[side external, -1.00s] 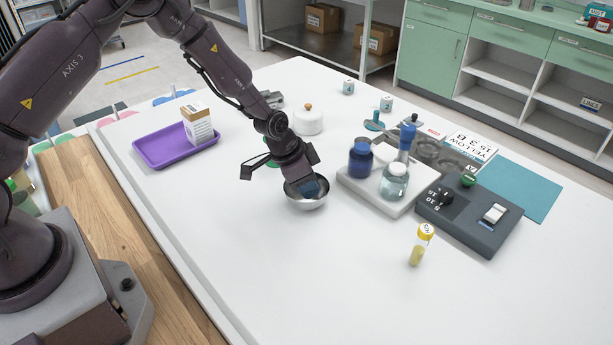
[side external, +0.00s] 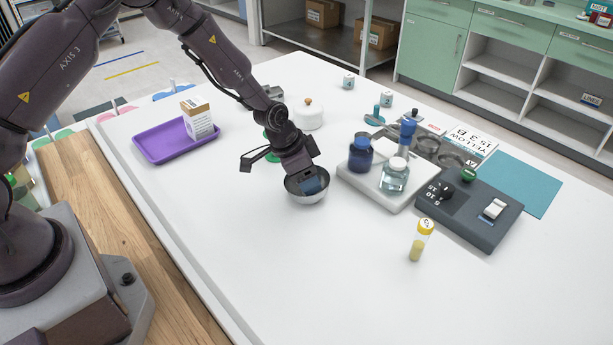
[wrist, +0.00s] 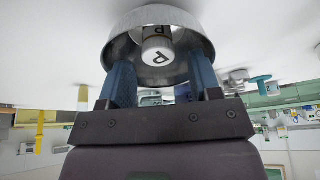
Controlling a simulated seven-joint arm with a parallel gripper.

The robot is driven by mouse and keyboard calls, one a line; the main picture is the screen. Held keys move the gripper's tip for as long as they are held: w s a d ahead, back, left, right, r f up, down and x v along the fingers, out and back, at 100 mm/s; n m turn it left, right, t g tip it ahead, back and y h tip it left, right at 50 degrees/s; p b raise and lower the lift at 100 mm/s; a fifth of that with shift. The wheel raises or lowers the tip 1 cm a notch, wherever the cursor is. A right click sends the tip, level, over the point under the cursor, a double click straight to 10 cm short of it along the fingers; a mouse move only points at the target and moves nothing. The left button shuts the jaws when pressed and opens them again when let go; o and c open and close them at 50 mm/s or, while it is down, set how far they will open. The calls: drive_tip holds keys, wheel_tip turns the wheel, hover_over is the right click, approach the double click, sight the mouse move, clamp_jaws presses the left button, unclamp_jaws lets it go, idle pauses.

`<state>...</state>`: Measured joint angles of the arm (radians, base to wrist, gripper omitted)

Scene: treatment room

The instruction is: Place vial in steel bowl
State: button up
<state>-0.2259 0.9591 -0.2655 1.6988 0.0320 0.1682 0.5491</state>
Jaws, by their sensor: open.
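The steel bowl (side external: 307,198) stands on the white table, under my gripper (side external: 311,186). In the wrist view the bowl (wrist: 117,42) is seen from its open side. A white-capped vial (wrist: 156,52) with a dark letter on its cap is inside it. My gripper (wrist: 162,72) is open, with its blue-padded fingers reaching into the bowl on either side of the vial, with gaps visible. In the side view the bowl wall and gripper hide this vial. Another vial (side external: 418,243), yellow-capped with yellow contents, stands upright on the table at front right.
A white platform (side external: 377,195) with bottles stands right of the bowl, beside a dark grey device (side external: 470,222). A purple tray (side external: 160,150) with a box (side external: 197,118) lies at left. A white lidded pot (side external: 308,117) stands behind. The front table is clear.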

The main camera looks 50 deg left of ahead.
wheel_tip(320, 180, up, 6)
drive_tip(key=shift+r, duration=0.25)
drive_tip(key=s, duration=0.1)
drive_tip(key=s+f+n+g, duration=0.1)
drive_tip(key=s, duration=0.1)
drive_tip(key=shift+s+f+g, duration=0.1)
drive_tip(key=shift+s+g, duration=0.1)
drive_tip(key=shift+g, duration=0.1)
drive_tip(key=s+a+r+n+t+y, duration=0.2)
drive_tip(key=s+r+n+t, duration=0.1)
drive_tip(key=s+r, duration=2.2)
drive_tip(key=shift+s+r+n, duration=0.25)
drive_tip(key=shift+r+n, duration=0.25)
drive_tip(key=shift+n, duration=0.2)
